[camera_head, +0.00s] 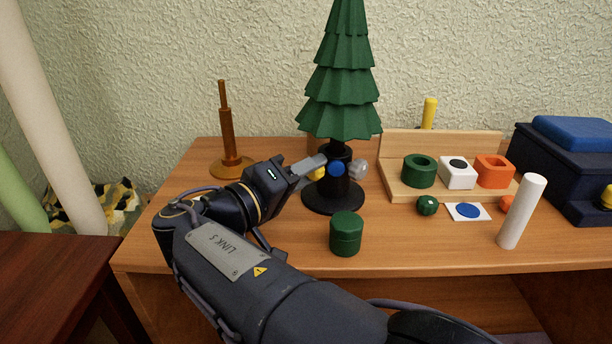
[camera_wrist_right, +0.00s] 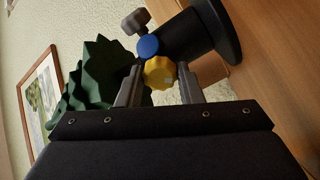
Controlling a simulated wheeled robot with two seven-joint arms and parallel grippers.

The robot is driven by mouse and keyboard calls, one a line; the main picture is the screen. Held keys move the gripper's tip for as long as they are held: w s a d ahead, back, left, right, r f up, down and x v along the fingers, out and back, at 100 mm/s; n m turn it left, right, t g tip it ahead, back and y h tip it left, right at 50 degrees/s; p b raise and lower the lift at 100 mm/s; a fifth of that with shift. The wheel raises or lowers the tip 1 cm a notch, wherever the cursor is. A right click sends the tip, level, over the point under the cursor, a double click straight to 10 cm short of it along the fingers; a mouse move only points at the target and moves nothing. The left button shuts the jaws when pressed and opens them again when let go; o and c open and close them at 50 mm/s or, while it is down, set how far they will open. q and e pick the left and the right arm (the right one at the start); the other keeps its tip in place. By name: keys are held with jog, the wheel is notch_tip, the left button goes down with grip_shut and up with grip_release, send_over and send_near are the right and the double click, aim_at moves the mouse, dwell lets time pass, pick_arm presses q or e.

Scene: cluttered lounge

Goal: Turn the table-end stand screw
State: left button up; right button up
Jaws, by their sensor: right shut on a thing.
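A green toy tree (camera_head: 340,95) stands upright in a black stand (camera_head: 334,195) with a round base. The stand has three knobbed screws: yellow (camera_head: 319,173), blue (camera_head: 337,169) and grey (camera_head: 359,168). The yellow one is on the left, partly hidden by my fingers. My right gripper (camera_head: 316,165) reaches in from the left and is shut on the yellow screw. In the right wrist view the yellow knob (camera_wrist_right: 159,73) sits between the fingertips, with the blue knob (camera_wrist_right: 148,46) and grey knob (camera_wrist_right: 136,20) beyond it. My left gripper is not in view.
A green cylinder (camera_head: 346,234) stands in front of the stand. A brown peg stand (camera_head: 228,145) is behind left. To the right are a wooden rack (camera_head: 400,187), a white cylinder (camera_head: 521,211) and a dark blue box (camera_head: 560,170). The front left tabletop is clear.

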jog(key=o, duration=1)
jog(key=p+v, duration=0.2)
jog(key=v, duration=0.5)
jog(key=shift+r, duration=0.1)
jog(key=shift+s+a, duration=0.35)
